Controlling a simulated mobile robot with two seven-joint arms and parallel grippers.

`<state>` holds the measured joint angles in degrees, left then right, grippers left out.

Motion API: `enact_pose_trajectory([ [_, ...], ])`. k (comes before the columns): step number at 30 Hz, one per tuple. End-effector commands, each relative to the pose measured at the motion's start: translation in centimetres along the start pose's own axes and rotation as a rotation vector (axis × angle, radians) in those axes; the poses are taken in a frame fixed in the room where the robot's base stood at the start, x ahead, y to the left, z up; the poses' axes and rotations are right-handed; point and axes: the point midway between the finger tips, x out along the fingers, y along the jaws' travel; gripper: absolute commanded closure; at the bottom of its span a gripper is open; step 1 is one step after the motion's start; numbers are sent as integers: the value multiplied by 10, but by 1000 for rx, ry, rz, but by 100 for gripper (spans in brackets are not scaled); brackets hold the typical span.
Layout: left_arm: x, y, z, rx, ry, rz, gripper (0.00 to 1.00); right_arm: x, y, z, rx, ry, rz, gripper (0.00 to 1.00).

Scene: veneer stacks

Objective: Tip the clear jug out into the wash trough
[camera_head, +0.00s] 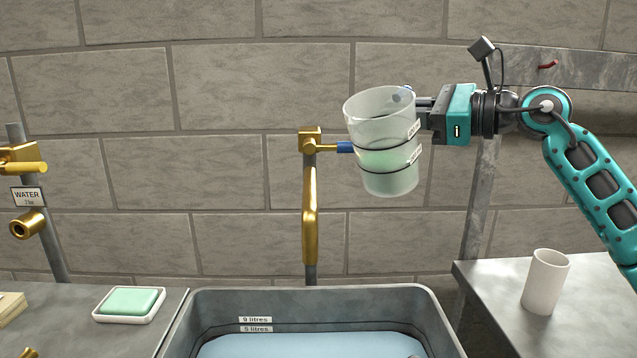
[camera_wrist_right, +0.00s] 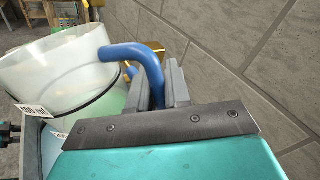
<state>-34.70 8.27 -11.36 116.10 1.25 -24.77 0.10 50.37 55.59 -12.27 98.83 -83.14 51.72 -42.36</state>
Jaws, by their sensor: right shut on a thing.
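The clear jug (camera_head: 382,115) hangs in the air above the back of the wash trough, tilted only slightly. It has dark ring lines and labels, and pale green liquid shows in its lower part. My right gripper (camera_head: 424,112) is shut on the jug's blue handle, which shows better in the right wrist view (camera_wrist_right: 140,55) between the two fingers. The wash trough (camera_head: 310,292) is a grey basin at the bottom of the head view, holding pale blue water. Its front is cut off by the frame. My left gripper is not in view.
A brass tap (camera_head: 310,190) on a pipe stands behind the trough, close to the jug's left side. A green soap in a white dish (camera_head: 130,303) lies on the left counter. A white cup (camera_head: 545,282) stands on the right counter (camera_head: 490,285).

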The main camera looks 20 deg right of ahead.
Motion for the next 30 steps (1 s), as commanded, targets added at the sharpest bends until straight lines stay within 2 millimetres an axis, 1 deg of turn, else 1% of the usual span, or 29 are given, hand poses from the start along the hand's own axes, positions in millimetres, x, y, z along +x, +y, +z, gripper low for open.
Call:
enact_pose_trajectory([
  [1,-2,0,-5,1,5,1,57,-1,0,7,-25,1,-2,100],
  [5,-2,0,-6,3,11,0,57,0,6,11,-89,15,0,100],
  [8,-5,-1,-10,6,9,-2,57,1,8,23,-138,24,-1,100],
  [15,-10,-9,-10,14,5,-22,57,2,14,44,-256,47,-2,100],
  [21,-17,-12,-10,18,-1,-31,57,2,16,60,-353,66,-2,100],
  [30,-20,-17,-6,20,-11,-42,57,3,18,70,-426,81,-3,100],
])
